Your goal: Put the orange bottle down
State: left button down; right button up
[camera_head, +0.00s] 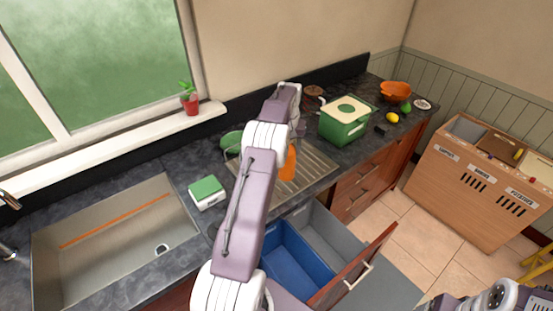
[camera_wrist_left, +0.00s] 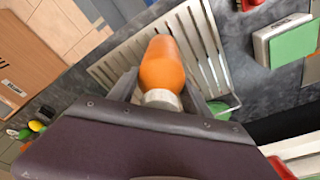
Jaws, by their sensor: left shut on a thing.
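The orange bottle (camera_head: 290,163) shows partly behind my left arm in the head view, over the ribbed metal drainboard (camera_head: 318,165). In the left wrist view the bottle (camera_wrist_left: 162,65) has its orange body pointing away from the gripper and its pale neck between the fingers. My left gripper (camera_wrist_left: 160,98) is shut on the bottle at this neck. The fingertips are mostly hidden in the head view. I cannot tell whether the bottle touches the drainboard.
An open drawer with a blue bin (camera_head: 290,262) juts out below the counter. A sink (camera_head: 115,240) and a green-and-white box (camera_head: 207,192) lie to the left. A green container (camera_head: 345,120) and an orange bowl (camera_head: 395,91) stand right. The drainboard's right part is clear.

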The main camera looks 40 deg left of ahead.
pick_arm(q)
jog(key=w+d+r+p, duration=0.3)
jog(key=d+r, duration=0.1)
jog(key=d, duration=0.2)
jog(key=shift+w+r, duration=0.2)
jog(key=shift+w, duration=0.2)
jog(key=shift+d+f, duration=0.1)
jog(key=shift+d, duration=0.05)
